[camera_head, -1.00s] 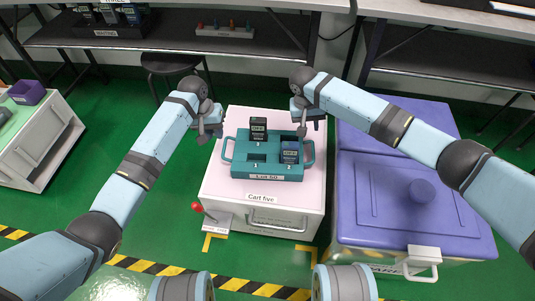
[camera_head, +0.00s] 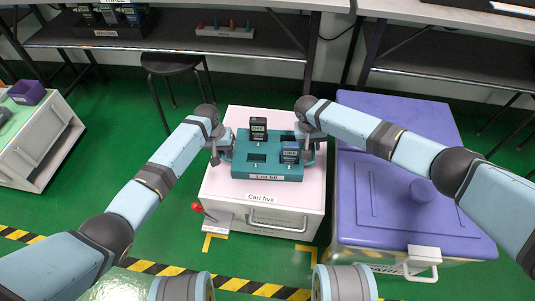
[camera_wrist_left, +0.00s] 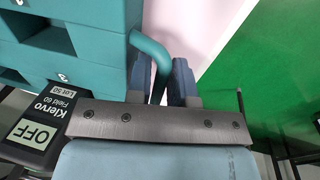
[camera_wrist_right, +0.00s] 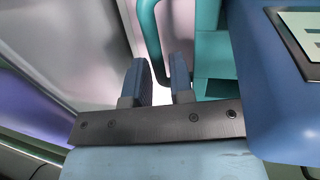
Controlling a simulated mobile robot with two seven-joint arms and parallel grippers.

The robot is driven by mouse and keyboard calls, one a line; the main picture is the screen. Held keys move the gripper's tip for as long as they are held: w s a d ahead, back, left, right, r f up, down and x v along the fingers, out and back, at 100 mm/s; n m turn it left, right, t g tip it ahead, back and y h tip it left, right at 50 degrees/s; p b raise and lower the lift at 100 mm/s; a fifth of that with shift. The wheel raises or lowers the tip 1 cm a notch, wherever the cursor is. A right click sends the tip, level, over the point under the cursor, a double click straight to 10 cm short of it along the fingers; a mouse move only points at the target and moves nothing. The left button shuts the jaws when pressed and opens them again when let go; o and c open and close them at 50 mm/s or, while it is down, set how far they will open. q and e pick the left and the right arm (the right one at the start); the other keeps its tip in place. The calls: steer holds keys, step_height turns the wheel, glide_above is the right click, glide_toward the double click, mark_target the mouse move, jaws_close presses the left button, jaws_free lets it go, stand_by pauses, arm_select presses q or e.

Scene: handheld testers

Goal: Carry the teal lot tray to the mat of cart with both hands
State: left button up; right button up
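The teal lot tray (camera_head: 262,173) sits on the pale pink mat (camera_head: 232,192) on top of Cart five (camera_head: 262,215). It holds two dark handheld testers, one at the back (camera_head: 258,130) and one at the front right (camera_head: 290,153). My left gripper (camera_head: 221,150) is at the tray's left handle; in the left wrist view its fingers are apart, either side of the teal handle (camera_wrist_left: 160,62). The handles are mostly hidden in the head view.
A large purple-lidded bin (camera_head: 400,205) stands close against the cart's right side. A red-knobbed lever (camera_head: 197,207) sticks out at the cart's front left. A black stool (camera_head: 172,63) and shelving (camera_head: 170,38) are behind.

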arm_select(q)
jaws_close()
arm_select(e)
jaws_close()
arm_select(q)
steer(key=shift+r, duration=0.1)
arm_select(e)
steer(key=shift+r, duration=0.15)
